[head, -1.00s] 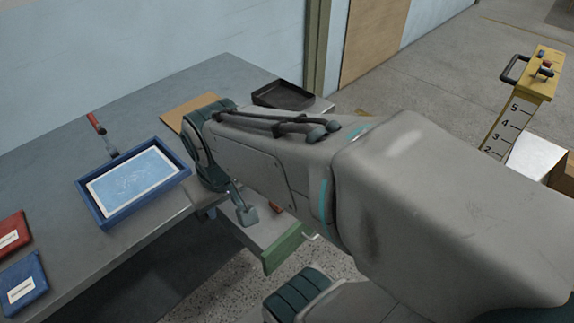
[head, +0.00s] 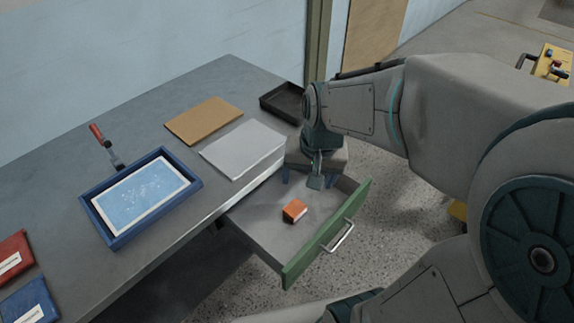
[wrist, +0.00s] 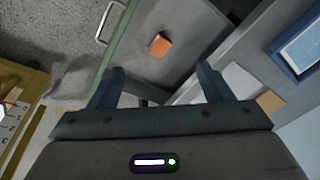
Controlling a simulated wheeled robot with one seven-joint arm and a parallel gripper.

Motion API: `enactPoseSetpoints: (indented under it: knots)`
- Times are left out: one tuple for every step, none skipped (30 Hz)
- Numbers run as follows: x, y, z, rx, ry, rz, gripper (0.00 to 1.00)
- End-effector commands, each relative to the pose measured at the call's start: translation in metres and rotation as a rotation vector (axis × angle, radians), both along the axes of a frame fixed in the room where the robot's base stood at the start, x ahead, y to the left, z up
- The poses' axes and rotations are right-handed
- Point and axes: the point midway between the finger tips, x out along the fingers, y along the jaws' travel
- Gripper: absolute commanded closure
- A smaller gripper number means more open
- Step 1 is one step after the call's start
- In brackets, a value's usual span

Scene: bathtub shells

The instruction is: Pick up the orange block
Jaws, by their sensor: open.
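The orange block (head: 294,210) lies in an open drawer (head: 262,240) with a green front. In the wrist view the orange block (wrist: 160,44) shows on the drawer floor, ahead of the gap between my fingers. My gripper (head: 310,182) is above the back part of the drawer in the head view, up and to the right of the block and apart from it. In the wrist view my gripper (wrist: 163,82) has its two fingers wide apart with nothing between them.
The drawer's green front (head: 325,235) has a metal handle (head: 340,236). On the grey table (head: 205,85) are a blue tray (head: 108,240) holding a blue sheet, a grey folder (head: 243,148), a brown board (head: 204,120) and a black tray (head: 283,101). A red-handled tool (head: 97,134) lies behind the blue tray.

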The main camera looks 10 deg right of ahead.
Motion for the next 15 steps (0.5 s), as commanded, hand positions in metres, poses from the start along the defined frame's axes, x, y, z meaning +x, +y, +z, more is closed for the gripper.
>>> enactPoseSetpoints:
  knots:
    - [0.014,0.001,-0.011,0.015,0.027,-0.049,0.27]
    - [0.022,0.001,-0.016,0.023,0.037,-0.081,0.27]
    - [0.032,0.001,-0.024,0.031,0.052,-0.123,0.27]
    - [0.039,0.001,-0.03,0.037,0.063,-0.155,0.27]
    - [0.047,0.001,-0.037,0.042,0.072,-0.188,0.27]
    - [0.056,0.002,-0.046,0.047,0.087,-0.23,0.27]
    - [0.064,0.001,-0.053,0.049,0.096,-0.262,0.27]
    - [0.07,0.001,-0.061,0.052,0.105,-0.295,0.27]
    - [0.079,0.002,-0.072,0.053,0.119,-0.336,0.27]
    - [0.085,0.001,-0.08,0.052,0.128,-0.367,0.27]
    - [0.092,0.001,-0.088,0.05,0.135,-0.4,0.27]
    - [0.099,0.0,-0.1,0.049,0.146,-0.441,0.27]
    - [0.105,0.0,-0.108,0.046,0.152,-0.471,0.27]
    - [0.11,-0.001,-0.117,0.041,0.159,-0.499,0.27]
    - [0.116,-0.002,-0.127,0.037,0.166,-0.536,0.27]
